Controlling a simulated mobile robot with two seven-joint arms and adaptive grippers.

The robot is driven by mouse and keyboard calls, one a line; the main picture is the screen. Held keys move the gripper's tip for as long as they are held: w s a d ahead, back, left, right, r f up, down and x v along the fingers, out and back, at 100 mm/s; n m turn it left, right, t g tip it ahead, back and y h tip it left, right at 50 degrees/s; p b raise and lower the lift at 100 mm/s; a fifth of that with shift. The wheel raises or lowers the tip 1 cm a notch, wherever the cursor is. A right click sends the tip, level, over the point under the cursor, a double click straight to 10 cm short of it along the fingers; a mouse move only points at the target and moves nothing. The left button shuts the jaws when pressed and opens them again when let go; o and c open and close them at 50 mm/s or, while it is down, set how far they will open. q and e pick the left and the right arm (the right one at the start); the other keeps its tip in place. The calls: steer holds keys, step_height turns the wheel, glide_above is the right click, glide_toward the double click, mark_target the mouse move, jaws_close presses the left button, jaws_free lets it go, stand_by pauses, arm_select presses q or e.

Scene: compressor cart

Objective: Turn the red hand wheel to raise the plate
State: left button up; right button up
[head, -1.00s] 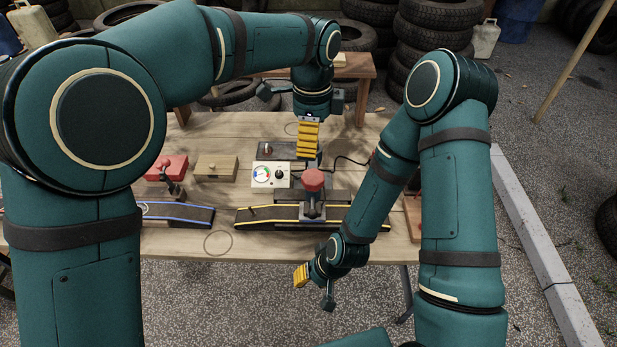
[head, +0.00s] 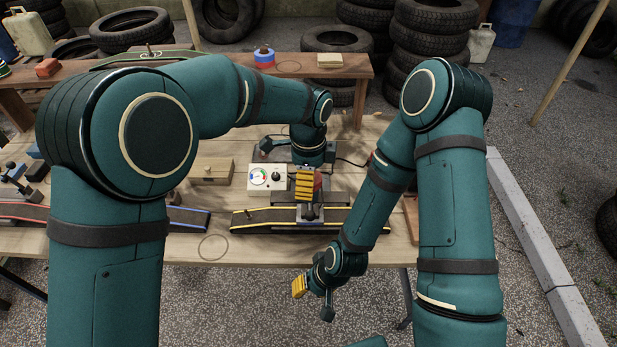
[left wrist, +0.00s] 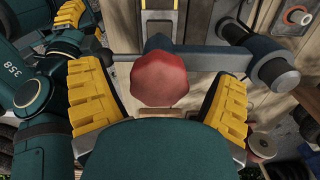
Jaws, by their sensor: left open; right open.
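The red hand wheel (left wrist: 160,80) shows as a faceted red knob between the two yellow finger pads of my left gripper (left wrist: 163,104) in the left wrist view. Both pads stand apart from it. In the head view my left gripper (head: 307,184) hides most of the wheel; a red sliver (head: 318,181) shows beside a yellow pad. The wheel sits on a dark post over a long black, yellow-edged piece (head: 265,219). I cannot tell which part is the plate. My right gripper (head: 313,298) is open and empty, low in front of the table edge.
A white gauge box (head: 260,176) stands just left of the wheel, with a wooden block (head: 212,171) further left. A blue-edged black piece (head: 188,218) lies at left. A thin ring (head: 213,248) lies on bare wood near the front edge. A bench (head: 350,68) stands behind.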

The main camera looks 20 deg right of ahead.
arm_select(q)
steer(key=c, duration=1.2)
